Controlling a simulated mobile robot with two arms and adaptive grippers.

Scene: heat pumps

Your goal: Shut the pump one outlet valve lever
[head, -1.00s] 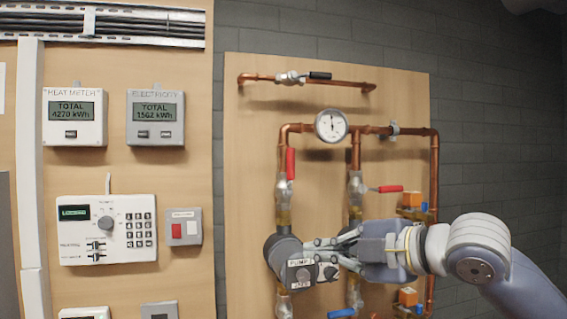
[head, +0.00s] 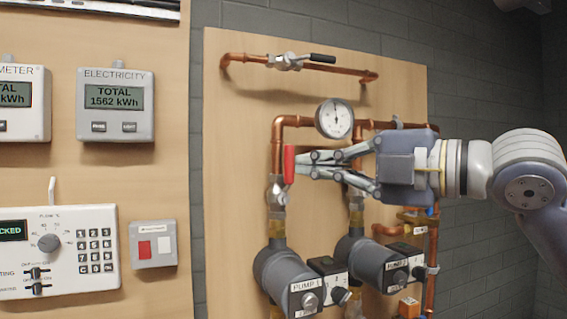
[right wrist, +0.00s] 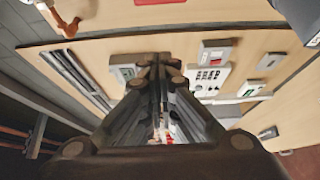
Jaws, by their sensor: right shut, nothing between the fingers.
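The pump one outlet valve (head: 277,190) sits on the copper pipe above the grey pump labelled PUMP 1 (head: 285,275). Its red lever (head: 289,164) stands upright, along the vertical pipe. My right gripper (head: 302,163) comes in from the right, shut and empty, with its fingertips just right of the red lever. I cannot tell whether they touch it. In the right wrist view its fingers (right wrist: 153,68) run close together, and a bit of red shows low between them. The valve above pump two is mostly hidden behind my gripper. My left gripper is not in view.
A round gauge (head: 335,118) sits just above my gripper. A black-handled valve (head: 290,61) is on the top pipe. Pump two (head: 370,262) stands right of pump one.

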